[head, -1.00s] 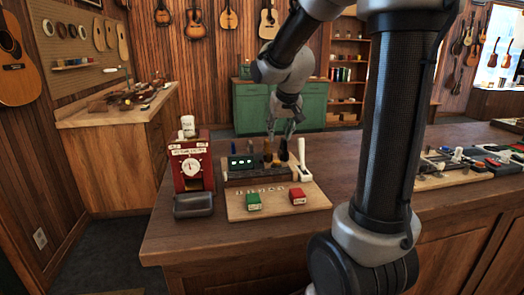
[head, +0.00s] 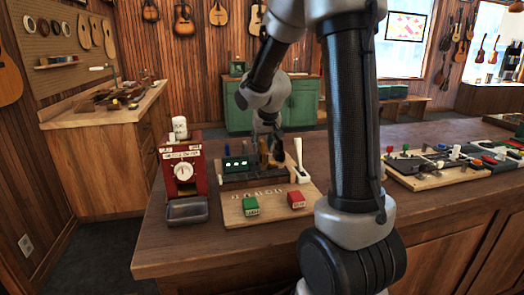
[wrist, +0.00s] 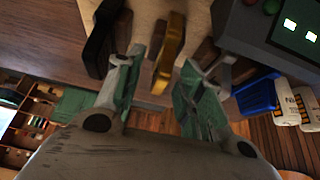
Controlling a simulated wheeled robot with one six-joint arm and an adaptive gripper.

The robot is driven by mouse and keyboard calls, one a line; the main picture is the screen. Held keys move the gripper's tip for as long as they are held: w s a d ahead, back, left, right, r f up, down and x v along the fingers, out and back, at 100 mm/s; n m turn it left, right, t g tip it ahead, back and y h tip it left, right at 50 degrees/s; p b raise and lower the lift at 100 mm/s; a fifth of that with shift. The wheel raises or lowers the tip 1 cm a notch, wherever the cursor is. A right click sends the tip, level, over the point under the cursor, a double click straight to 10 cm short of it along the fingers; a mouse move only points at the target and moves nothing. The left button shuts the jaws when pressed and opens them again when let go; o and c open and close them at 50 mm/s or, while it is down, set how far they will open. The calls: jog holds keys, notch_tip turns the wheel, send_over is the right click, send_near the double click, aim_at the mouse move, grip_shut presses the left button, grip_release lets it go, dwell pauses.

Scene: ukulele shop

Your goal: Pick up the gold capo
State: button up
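The gold capo (wrist: 170,52) stands upright in the wrist view, at the middle top, between my gripper's two fingers. My gripper (wrist: 160,68) is open, with one green-grey finger on each side of the capo and visible gaps between. A black capo-like piece (wrist: 103,38) stands just left of the left finger. In the head view my gripper (head: 268,140) is down at the rack on the counter; the gold capo is hard to make out there.
A dark box with lit displays (head: 236,163) is beside the gripper, also in the wrist view (wrist: 285,25).

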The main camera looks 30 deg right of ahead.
jog(key=shift+w+f, duration=0.15)
jog(key=shift+f, duration=0.15)
grip_shut()
jog(key=shift+r, duration=0.1)
